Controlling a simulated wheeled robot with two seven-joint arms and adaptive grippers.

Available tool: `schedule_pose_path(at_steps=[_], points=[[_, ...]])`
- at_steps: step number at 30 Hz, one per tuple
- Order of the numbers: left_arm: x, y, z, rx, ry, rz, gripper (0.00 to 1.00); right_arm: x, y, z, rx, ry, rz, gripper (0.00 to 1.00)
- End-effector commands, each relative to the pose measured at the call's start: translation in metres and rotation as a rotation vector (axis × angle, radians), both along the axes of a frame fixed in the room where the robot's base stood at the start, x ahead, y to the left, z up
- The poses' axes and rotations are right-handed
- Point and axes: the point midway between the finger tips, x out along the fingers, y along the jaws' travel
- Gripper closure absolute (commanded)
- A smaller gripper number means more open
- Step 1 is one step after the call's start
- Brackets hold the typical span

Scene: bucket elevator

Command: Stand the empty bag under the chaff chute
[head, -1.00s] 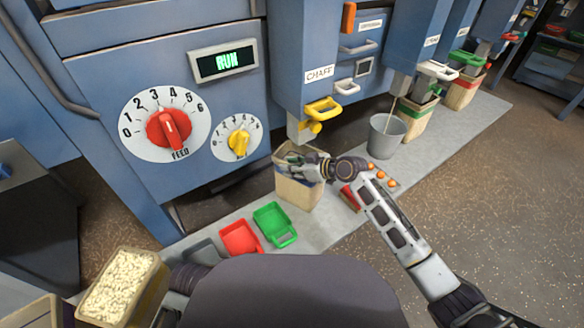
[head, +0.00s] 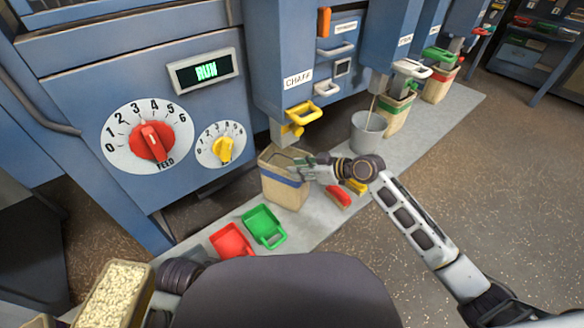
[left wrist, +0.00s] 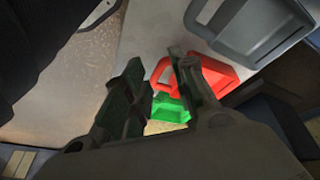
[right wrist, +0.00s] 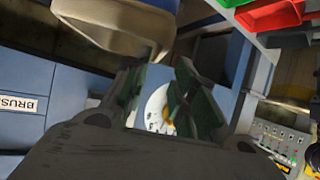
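The bag (head: 284,188), tan with a blue band, stands upright on the grey strip, close below the spout of the chaff chute (head: 290,85). Its mouth faces up and looks empty; exact alignment with the spout is hard to tell. My right gripper (head: 308,170) is at the right side of the bag's rim. In the right wrist view its fingers (right wrist: 158,92) are apart with nothing between them, and the bag (right wrist: 115,38) is just above them in the picture. My left gripper (left wrist: 158,88) is open and empty above the scoops; the head view does not show it.
A red scoop (head: 231,241) and a green scoop (head: 264,226) lie left of the bag. A red brush (head: 338,195) and a yellow brush (head: 357,186) lie to its right, before a grey bucket (head: 368,133). A grain-filled container (head: 115,292) is at lower left.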

Motion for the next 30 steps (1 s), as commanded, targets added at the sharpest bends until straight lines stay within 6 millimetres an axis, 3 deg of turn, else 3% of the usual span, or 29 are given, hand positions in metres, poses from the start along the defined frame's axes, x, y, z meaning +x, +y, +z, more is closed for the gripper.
schedule_pose_path(at_steps=[9,30], points=[[-0.001,0.001,-0.012,0.006,0.018,0.004,0.73,-0.01,-0.015,0.01,0.0,-0.001,0.0,0.73],[-0.002,0.001,-0.012,0.005,0.019,0.005,0.73,-0.01,-0.015,0.01,0.0,-0.001,0.0,0.73]])
